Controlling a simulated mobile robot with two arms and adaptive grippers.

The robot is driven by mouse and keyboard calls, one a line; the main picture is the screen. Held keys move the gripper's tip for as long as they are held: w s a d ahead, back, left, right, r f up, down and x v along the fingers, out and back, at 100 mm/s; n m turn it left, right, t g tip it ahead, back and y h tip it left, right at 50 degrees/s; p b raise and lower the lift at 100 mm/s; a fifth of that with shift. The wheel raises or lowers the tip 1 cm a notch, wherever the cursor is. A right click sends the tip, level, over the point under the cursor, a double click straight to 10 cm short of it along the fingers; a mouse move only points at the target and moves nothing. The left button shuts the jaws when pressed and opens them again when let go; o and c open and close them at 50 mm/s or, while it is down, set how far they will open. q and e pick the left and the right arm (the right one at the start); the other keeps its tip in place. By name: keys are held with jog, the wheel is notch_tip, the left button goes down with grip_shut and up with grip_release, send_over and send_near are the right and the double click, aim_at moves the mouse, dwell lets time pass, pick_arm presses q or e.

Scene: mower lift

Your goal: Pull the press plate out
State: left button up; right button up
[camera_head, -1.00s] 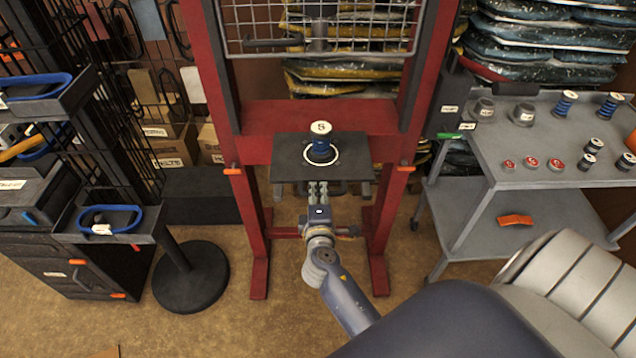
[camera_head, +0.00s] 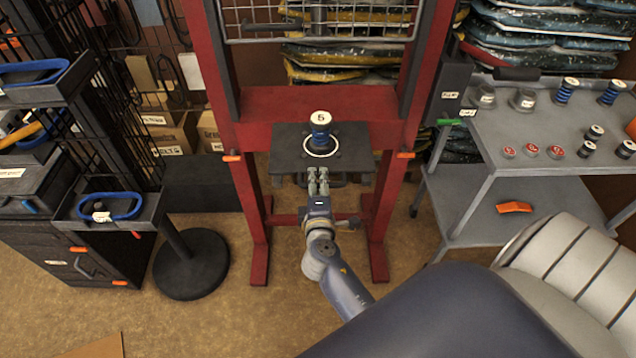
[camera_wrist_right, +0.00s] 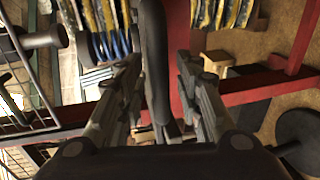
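The press plate (camera_head: 284,150) is a dark flat plate at the red press frame. A blue spring piece (camera_head: 320,136) with a white cap marked 5 stands upright on it inside a white ring. My right gripper (camera_head: 318,174) is at the middle of the plate's front edge. The exact contact is hard to see. My left gripper is not in view.
The red press frame (camera_head: 262,105) has posts on both sides of the plate. A grey cart (camera_head: 500,200) with springs and small parts stands right. A black round-based stand (camera_head: 192,265) with a tray is left. The floor in front of the press is fairly clear.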

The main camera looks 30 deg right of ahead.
jog(key=v, duration=0.7)
jog(key=shift+s, duration=0.2)
jog(key=shift+a, duration=0.15)
jog(key=s+a+f+m+g+y, duration=0.1)
jog(key=s+a+f+g+y, duration=0.15)
jog(key=f, duration=0.75)
jog(key=s+a+f+g+y, duration=0.1)
jog(key=s+a+f+y, duration=0.2)
jog(key=f, duration=0.6)
jog(key=s+a+f+m+g+y, duration=0.15)
jog(key=s+f, duration=0.25)
jog(key=f, duration=0.6)
jog(key=s+d+f+m+g, duration=0.1)
jog(key=s+f+m+g, duration=0.1)
jog(key=s+f, duration=0.4)
jog(key=s+d+f+m+g, duration=0.1)
jog(key=s+f, duration=0.4)
jog(key=s, duration=0.8)
jog(key=s+d+f+m+g+y, duration=0.1)
jog(key=s+f+m+g, duration=0.3)
jog(key=s, duration=0.5)
notch_tip(320, 180, down, 3)
jog(key=shift+s+r, duration=0.2)
jog(key=shift+s, duration=0.1)
